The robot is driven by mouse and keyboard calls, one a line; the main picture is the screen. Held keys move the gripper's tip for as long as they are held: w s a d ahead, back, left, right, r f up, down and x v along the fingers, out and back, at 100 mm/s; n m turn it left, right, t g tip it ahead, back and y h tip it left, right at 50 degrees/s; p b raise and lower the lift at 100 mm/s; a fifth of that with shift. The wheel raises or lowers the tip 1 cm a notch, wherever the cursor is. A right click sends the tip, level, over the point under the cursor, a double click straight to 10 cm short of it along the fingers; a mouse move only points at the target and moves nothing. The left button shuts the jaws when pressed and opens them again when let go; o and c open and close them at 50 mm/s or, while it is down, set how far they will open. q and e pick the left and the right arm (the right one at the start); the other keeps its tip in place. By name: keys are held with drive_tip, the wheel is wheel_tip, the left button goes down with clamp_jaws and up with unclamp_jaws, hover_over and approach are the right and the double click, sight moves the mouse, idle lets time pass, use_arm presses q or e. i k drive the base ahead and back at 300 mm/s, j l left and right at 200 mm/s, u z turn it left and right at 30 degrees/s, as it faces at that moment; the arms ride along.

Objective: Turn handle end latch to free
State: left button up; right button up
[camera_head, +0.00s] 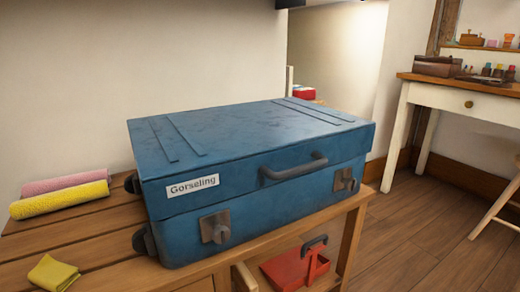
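A blue suitcase (245,150) lies flat and closed on a slatted wooden bench (95,238). A dark grey carry handle (293,170) is on its front face. Two metal latches sit on the front along the lid seam: one latch at the left (215,227), below the white "Gorseling" label (193,186), and one latch at the right (345,180), beyond the handle. Dark wheels (141,240) are at the suitcase's left end. I cannot clearly tell either latch's turn position. Neither of my grippers is in view.
Pink (68,184) and yellow (60,200) rolled cloths and a folded yellow cloth (53,272) lie on the bench, left of the suitcase. A red caddy (296,267) sits below. A white desk (455,101) stands at the right. Floor between bench and desk is clear.

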sight(350, 184)
drive_tip(key=i+l+u, duration=0.25)
drive_tip(key=u, duration=0.15)
drive_tip(key=i+l+u, duration=0.3)
drive_tip(key=u, duration=0.15)
drive_tip(key=l, duration=0.1)
